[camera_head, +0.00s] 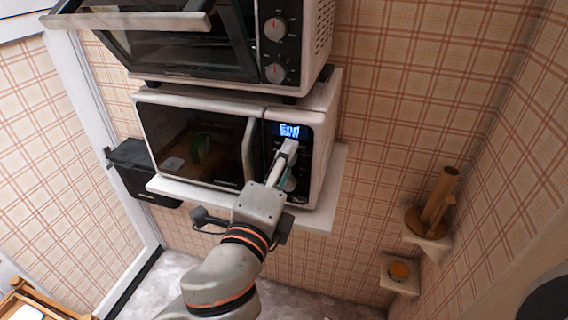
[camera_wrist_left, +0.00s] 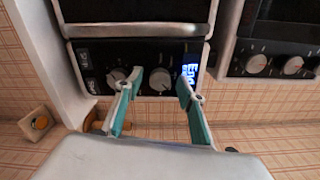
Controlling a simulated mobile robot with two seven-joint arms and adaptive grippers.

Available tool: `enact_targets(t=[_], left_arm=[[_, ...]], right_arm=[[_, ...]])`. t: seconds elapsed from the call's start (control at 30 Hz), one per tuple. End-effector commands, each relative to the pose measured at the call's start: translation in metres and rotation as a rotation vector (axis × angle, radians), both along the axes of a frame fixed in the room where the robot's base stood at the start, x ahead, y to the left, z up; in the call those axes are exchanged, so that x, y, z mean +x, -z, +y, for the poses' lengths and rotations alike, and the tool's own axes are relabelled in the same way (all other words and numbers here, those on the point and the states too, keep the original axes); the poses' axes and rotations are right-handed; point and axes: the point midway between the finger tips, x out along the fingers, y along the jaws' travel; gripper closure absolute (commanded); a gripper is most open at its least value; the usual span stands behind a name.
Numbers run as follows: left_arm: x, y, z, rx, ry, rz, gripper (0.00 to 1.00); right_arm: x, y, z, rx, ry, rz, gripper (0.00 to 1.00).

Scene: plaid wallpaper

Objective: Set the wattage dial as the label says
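The microwave (camera_head: 315,135) stands on a white shelf, its black control panel at the right with a lit display (camera_head: 289,130) that reads "End". In the left wrist view the panel, turned sideways, shows the display (camera_wrist_left: 190,72), a dial (camera_wrist_left: 160,79) nearer to it and another dial (camera_wrist_left: 117,76) farther away. My left gripper (camera_head: 286,165) is at the panel and hides the dials in the head view. In the wrist view its teal-padded fingers (camera_wrist_left: 158,85) are spread either side of the nearer dial; contact is unclear. Small panel markings are unreadable. My right gripper is not in view.
An oven (camera_head: 180,50) with two dials sits above the microwave, its handle bar jutting out at upper left. A black box (camera_head: 140,172) hangs at left. Small corner shelves at right hold a wooden holder (camera_head: 432,205) and an orange-topped item (camera_head: 399,271).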

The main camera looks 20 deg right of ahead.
Motion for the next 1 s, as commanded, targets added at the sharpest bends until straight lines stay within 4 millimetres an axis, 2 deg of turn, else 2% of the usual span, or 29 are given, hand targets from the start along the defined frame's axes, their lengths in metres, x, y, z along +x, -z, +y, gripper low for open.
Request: enact_targets(t=[0.2,0.33,0.7,1.0], left_arm=[[-0.001,0.000,0.001,-0.001,0.000,0.001,0.61],[-0.011,0.001,0.007,-0.002,0.001,0.001,0.61],[-0.071,0.001,0.047,-0.002,0.001,0.003,0.61],[-0.098,0.000,0.066,0.000,0.001,0.002,0.61]], right_arm=[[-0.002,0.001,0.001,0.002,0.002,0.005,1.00],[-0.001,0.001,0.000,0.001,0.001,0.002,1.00],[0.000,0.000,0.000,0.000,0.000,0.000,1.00],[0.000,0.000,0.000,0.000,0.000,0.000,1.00]])
